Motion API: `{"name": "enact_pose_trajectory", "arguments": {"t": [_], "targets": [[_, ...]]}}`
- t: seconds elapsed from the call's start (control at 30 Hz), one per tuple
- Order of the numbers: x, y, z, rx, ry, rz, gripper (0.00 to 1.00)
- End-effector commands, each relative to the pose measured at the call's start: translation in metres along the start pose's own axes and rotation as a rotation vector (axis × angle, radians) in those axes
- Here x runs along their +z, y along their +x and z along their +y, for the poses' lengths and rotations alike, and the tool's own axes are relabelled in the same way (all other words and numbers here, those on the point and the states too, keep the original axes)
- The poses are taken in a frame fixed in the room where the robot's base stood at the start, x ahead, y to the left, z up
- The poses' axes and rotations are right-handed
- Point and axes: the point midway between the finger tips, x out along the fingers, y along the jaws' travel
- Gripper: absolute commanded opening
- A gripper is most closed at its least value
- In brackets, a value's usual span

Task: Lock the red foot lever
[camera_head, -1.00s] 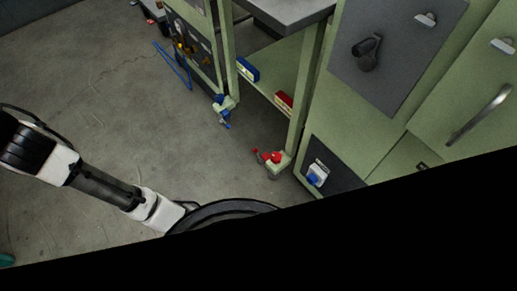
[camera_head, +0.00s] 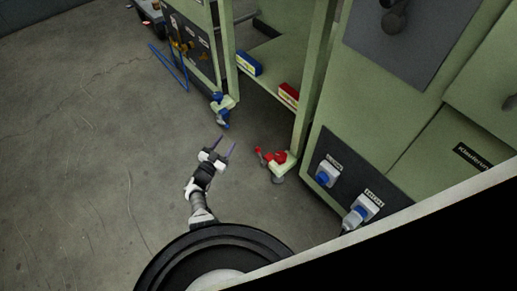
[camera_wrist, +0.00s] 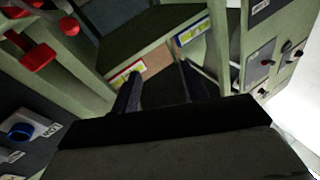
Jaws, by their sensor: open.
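The red foot lever (camera_head: 272,156) sits on a small green foot at the base of the green machine frame, low near the floor. In the wrist view red lever parts (camera_wrist: 38,57) show at the upper left. My gripper (camera_head: 224,146) is open and empty, to the left of the red lever and apart from it. Its two dark fingers (camera_wrist: 160,92) also show in the wrist view, with nothing between them. A blue foot lever (camera_head: 219,108) stands on the other leg, farther back.
Blue sockets (camera_head: 325,175) on a dark panel (camera_head: 340,160) are right of the red lever. A red box (camera_head: 289,94) and a blue box (camera_head: 248,63) sit on the green frame's shelf. The grey floor (camera_head: 90,130) at left is clear.

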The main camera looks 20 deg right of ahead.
Motion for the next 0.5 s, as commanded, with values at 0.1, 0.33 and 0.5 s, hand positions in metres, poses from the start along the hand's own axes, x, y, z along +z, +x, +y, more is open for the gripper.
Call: {"name": "enact_pose_trajectory", "arguments": {"t": [0.1,0.33,0.5], "targets": [[0.046,-0.022,0.06,0.117,-0.094,-0.065,0.45],[0.067,-0.031,0.097,0.191,-0.152,-0.103,0.45],[0.07,-0.004,0.103,0.192,-0.151,-0.102,0.45]]}}
